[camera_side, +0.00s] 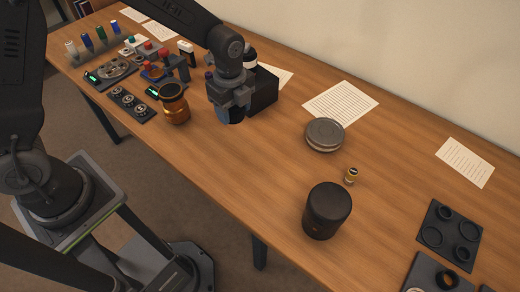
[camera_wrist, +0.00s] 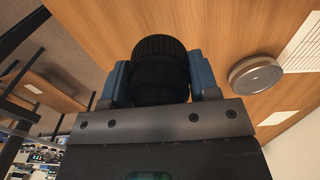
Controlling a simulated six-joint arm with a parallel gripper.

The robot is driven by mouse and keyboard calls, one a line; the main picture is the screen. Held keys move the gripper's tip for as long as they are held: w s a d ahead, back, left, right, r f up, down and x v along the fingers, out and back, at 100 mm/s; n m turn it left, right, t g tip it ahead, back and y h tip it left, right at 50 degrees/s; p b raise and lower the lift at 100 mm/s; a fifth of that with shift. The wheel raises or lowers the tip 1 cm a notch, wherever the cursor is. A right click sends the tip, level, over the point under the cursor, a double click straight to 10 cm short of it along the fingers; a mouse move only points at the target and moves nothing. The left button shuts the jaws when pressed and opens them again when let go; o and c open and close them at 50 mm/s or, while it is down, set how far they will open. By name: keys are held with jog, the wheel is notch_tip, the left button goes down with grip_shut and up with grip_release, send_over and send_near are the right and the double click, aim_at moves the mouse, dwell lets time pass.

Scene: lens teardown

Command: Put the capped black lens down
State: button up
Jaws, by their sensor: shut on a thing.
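My gripper (camera_wrist: 160,85) is shut on the black lens (camera_wrist: 160,62), a ribbed black cylinder between its two blue fingers in the wrist view. In the side view my gripper (camera_side: 231,108) points down over the table's middle-left. The near finger and gripper body hide most of the lens there. I cannot tell whether the lens touches the table, nor see its cap clearly.
A black box (camera_side: 264,92) stands close behind my gripper, and an amber-and-black lens (camera_side: 174,104) to its left. Bare wood lies between.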

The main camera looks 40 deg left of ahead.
send_over(267, 162)
notch_tip(267, 162, down, 6)
jog(key=shift+f, duration=2.05)
jog(key=shift+f, duration=0.15)
jog(key=o, duration=1)
jog(key=shift+o, duration=0.2)
